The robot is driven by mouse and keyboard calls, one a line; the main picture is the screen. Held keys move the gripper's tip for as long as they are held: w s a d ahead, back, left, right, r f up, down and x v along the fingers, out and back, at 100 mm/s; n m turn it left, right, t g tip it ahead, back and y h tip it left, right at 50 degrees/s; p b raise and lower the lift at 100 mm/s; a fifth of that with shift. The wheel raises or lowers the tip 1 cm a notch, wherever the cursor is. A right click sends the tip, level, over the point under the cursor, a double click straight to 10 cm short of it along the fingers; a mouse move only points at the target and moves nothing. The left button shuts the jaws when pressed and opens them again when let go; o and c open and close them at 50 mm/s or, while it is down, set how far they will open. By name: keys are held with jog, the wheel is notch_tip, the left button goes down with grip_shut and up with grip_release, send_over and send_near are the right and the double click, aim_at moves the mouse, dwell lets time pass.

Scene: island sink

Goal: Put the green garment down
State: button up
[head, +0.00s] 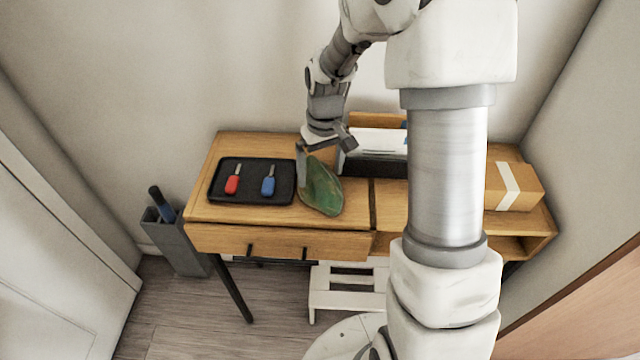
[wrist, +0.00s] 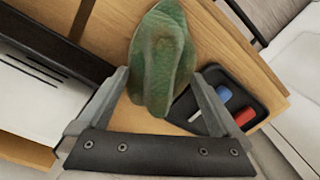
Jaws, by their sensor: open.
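The green garment (head: 321,187) lies crumpled on the wooden desk (head: 260,214), just right of the black tray. My gripper (head: 322,172) is above and behind it, with its fingers pointing down. In the wrist view the garment (wrist: 162,58) lies ahead of and between the two spread fingers of my gripper (wrist: 166,92). The fingers are open. I cannot tell whether either finger touches the cloth.
A black tray (head: 217,197) holds a red-handled key (head: 232,184) and a blue-handled key (head: 268,186). A dark paper holder (head: 375,165) stands behind on the right. A cardboard box (head: 515,187) sits at far right. A white step stool (head: 345,299) stands below.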

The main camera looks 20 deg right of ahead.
jog(key=shift+f, duration=0.3)
dwell(0.5)
jog(key=c, duration=1.3)
jog(key=shift+r, duration=0.15)
jog(key=shift+c, duration=0.2)
